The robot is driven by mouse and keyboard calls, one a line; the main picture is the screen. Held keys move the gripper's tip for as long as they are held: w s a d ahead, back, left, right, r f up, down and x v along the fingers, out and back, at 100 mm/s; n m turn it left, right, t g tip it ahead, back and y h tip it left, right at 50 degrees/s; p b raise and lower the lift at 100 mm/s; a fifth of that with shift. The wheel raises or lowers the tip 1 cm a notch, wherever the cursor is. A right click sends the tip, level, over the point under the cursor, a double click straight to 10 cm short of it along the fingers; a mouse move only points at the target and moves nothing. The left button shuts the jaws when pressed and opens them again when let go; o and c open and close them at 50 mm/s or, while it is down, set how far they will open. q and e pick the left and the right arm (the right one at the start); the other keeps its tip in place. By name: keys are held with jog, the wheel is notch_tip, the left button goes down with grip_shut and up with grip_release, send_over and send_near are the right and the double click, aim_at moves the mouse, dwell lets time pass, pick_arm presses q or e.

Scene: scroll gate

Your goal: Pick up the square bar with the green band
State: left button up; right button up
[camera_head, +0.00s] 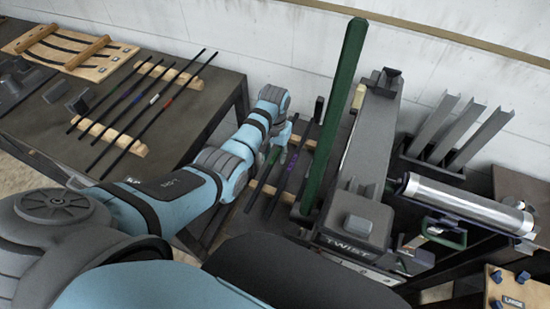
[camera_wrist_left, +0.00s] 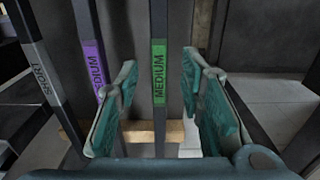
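The square bar with the green band (camera_wrist_left: 159,75) is dark and reads MEDIUM in the left wrist view. It runs between the two teal fingers of my left gripper (camera_wrist_left: 160,88). The fingers are open, one on each side of the bar, with gaps visible on both sides. In the head view, my left gripper (camera_head: 278,140) is low over the bar rack beside the tall green post. A bar with a purple band (camera_wrist_left: 94,66), also reading MEDIUM, lies just left of the left finger. A bar with a grey band reading SHORT (camera_wrist_left: 43,78) is farther left. My right gripper is not in view.
A wooden rest (camera_head: 270,190) lies under the bars. The tall green post (camera_head: 336,115) and the TWIST machine (camera_head: 355,215) stand close to the right. The left table has several more bars on wooden rests (camera_head: 110,136). A silver cylinder (camera_head: 465,203) is farther right.

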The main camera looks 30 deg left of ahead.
pick_arm(q)
jog(key=shift+s+r, duration=0.1)
jog(key=shift+r, duration=0.05)
jog(key=shift+c, duration=1)
grip_shut()
